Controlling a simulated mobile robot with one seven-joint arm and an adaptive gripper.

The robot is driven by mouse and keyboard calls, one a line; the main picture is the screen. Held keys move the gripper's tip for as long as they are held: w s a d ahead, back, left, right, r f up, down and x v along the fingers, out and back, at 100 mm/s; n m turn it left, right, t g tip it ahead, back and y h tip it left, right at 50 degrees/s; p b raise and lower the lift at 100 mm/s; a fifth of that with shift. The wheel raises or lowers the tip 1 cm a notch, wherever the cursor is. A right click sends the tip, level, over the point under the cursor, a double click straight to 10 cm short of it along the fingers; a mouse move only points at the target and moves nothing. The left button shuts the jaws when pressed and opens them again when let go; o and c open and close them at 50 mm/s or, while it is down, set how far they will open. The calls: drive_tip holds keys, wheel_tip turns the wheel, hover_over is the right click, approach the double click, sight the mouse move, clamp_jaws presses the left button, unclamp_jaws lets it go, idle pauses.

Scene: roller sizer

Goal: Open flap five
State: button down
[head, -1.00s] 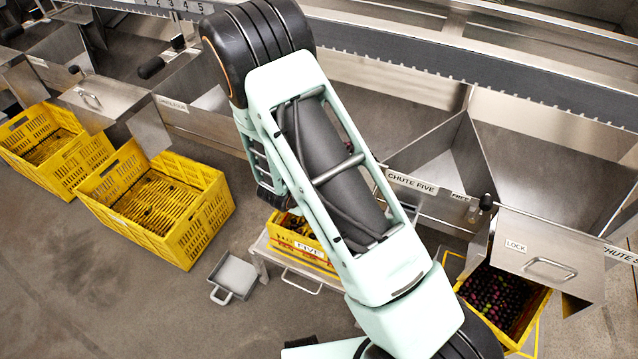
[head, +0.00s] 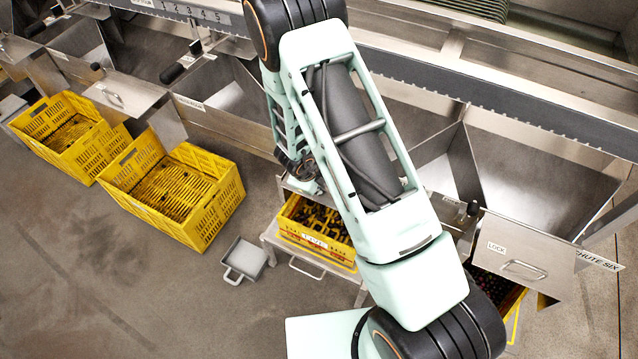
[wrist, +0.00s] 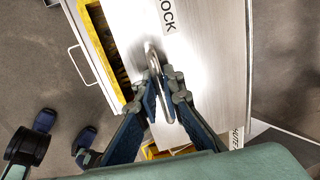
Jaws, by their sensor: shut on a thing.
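In the wrist view a bare metal flap (wrist: 215,70) with a LOCK label (wrist: 167,17) fills the upper middle. Its bar handle (wrist: 151,52) lies between the fingers of my gripper (wrist: 161,88), which is shut on it. In the head view my arm covers this flap and my gripper. A yellow crate (head: 316,247) with dark contents stands below, behind my arm; its yellow rim also shows beside the flap in the wrist view (wrist: 107,50). How far the flap is swung I cannot tell.
Two yellow crates (head: 172,190) (head: 70,137) stand left. A grey scoop (head: 244,259) lies on the floor. The floor at lower left is clear.

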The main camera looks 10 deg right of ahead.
wheel_tip(320, 180, up, 2)
drive_tip(key=shift+w+d+r+p, duration=0.1)
drive_tip(key=shift+p, duration=0.5)
drive_tip(key=shift+w+r, duration=0.1)
drive_tip(key=shift+r, duration=0.2)
drive_tip(key=shift+d, duration=0.15)
drive_tip(key=c, duration=2.3)
unclamp_jaws()
drive_tip(key=shift+c, duration=0.2)
drive_tip(key=shift+a+r, duration=0.2)
drive_tip(key=shift+r, duration=0.05)
drive_tip(key=v, duration=1.1)
drive_tip(key=shift+s+r, duration=0.2)
